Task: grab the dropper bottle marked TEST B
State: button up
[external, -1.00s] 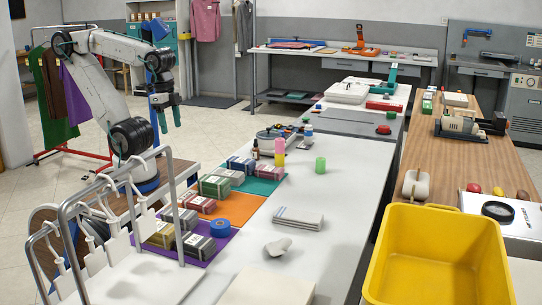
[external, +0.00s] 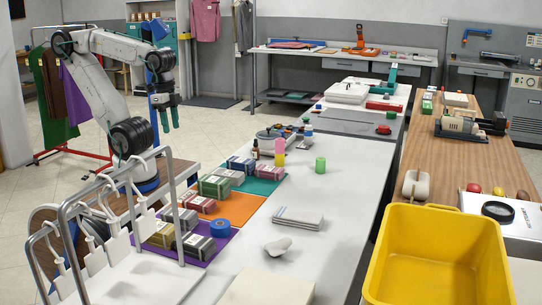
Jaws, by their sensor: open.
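A small dark brown bottle (external: 256,149) with a dark top stands on the white table, left of a pink cylinder. It looks like a dropper bottle, but its label is too small to read. I cannot tell whether it is the one marked TEST B. My gripper (external: 170,127) is open and empty, pointing down in the air. In the picture it is well to the left of the brown bottle and clear of the table.
A pink cylinder (external: 279,147) and a round device (external: 268,136) stand close to the bottle. A green cylinder (external: 320,164) is to the right. Several boxes lie on coloured mats in front. Metal rails (external: 122,182) rise at the near left. A yellow tub (external: 440,212) sits right.

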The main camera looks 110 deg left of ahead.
jog(key=w+a+f+n+t+h, duration=0.1)
jog(key=w+a+f+n+h, duration=0.1)
jog(key=w+n+h, duration=0.35)
jog(key=w+a+f+n+t+h, duration=0.2)
jog(key=w+a+n, duration=0.1)
jog(key=w+n, duration=0.45)
jog(key=w+a+f+n+t, duration=0.25)
jog(key=a+n, duration=0.25)
jog(key=a, duration=0.3)
jog(key=w+a+f+n+t, duration=0.1)
jog(key=w+a+n+t, duration=0.35)
jog(key=a, duration=0.25)
jog(key=n+t+y, duration=0.3)
jog(key=n+y, duration=0.8)
jog(key=n, duration=0.3)
send_over(256, 151)
notch_tip(256, 151, down, 10)
jog(key=s+f+n, duration=0.1)
jog(key=f, duration=0.1)
jog(key=s+f+n+g+y, duration=0.1)
jog(key=s+f, duration=0.1)
jog(key=s+f+n, duration=0.1)
jog(key=s+f, duration=0.1)
jog(key=shift+f+n+g+y, duration=0.25)
jog(key=shift+n+g+y, duration=0.1)
jog(key=shift+g, duration=0.05)
jog(key=shift+x, duration=2.5)
jog(key=shift+d+r, duration=0.1)
jog(key=shift+r, duration=0.05)
jog(key=c, duration=0.7)
